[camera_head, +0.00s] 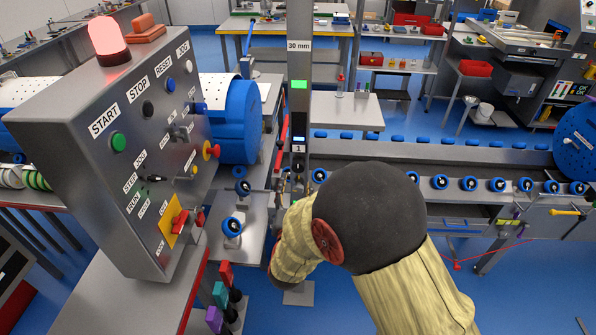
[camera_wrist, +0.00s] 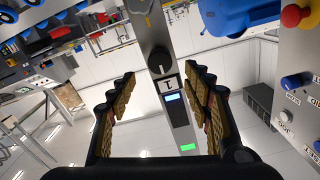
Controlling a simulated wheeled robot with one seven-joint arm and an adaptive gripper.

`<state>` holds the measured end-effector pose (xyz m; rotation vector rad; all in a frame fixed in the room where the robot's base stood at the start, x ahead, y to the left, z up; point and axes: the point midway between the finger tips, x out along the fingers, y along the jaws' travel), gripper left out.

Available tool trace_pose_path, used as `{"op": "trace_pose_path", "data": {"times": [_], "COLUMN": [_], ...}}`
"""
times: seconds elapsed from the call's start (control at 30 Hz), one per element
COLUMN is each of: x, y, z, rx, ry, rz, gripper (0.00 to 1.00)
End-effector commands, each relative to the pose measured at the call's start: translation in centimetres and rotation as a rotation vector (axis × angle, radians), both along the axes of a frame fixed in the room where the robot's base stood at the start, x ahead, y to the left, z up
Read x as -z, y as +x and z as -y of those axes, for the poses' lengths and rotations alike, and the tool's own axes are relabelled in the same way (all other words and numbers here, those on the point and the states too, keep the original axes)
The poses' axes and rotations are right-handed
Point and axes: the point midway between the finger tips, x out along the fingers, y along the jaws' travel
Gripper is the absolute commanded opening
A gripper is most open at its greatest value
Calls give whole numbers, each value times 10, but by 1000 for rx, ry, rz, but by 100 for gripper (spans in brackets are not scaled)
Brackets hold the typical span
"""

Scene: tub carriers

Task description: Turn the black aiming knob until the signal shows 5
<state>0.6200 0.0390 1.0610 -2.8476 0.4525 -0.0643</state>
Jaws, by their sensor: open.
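The black aiming knob (camera_head: 298,164) is on the grey post, below a plate marked "1". It also shows in the wrist view (camera_wrist: 160,61), with a pale pointer line on its face. The wrist picture is upside down. A small blue-lit display (camera_wrist: 173,97) sits by the plate; its reading is too small to tell. A green lit panel (camera_head: 299,84) is higher on the post. My gripper (camera_wrist: 160,74) is open, its fingers on either side of the knob in the picture. Contact cannot be told. In the head view my arm mostly hides the gripper.
A control cabinet (camera_head: 99,187) with buttons and a red lamp (camera_head: 107,41) stands left of the post. A blue drum (camera_head: 240,118) is behind it. A conveyor (camera_head: 480,160) with blue rollers runs right. Coloured-handled items (camera_head: 222,298) stand at the front.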

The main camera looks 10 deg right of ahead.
Motion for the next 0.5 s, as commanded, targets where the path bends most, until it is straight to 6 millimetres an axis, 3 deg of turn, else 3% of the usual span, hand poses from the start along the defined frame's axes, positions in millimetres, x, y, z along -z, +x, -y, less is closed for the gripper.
{"op": "trace_pose_path", "data": {"times": [0.5], "x": [1], "y": [64], "z": [21], "rx": [0], "ry": [2], "rz": [-2], "gripper": [50]}}
